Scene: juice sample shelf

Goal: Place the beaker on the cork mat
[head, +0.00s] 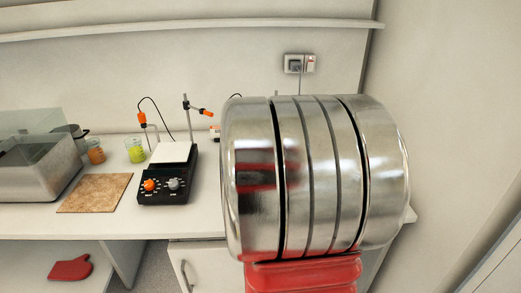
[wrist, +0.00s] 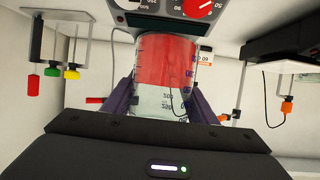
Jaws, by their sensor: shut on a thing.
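In the wrist view my gripper (wrist: 161,96) is shut on a clear graduated beaker (wrist: 165,58) holding red liquid. Its dark fingers are on both sides of the beaker, whose markings appear upside down in this view. In the head view the cork mat (head: 95,193) is a bare, brown speckled square on the white counter, left of a black hotplate (head: 163,190). My gripper and the held beaker do not show in the head view. I do not make out the mat in the wrist view.
A cup with orange contents (head: 95,152) and one with yellow-green contents (head: 135,150) stand behind the mat. A grey metal basin (head: 40,172) is to its left. A device with a red dial (wrist: 201,8) is close beyond the beaker. A red mitt (head: 70,268) lies below the counter.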

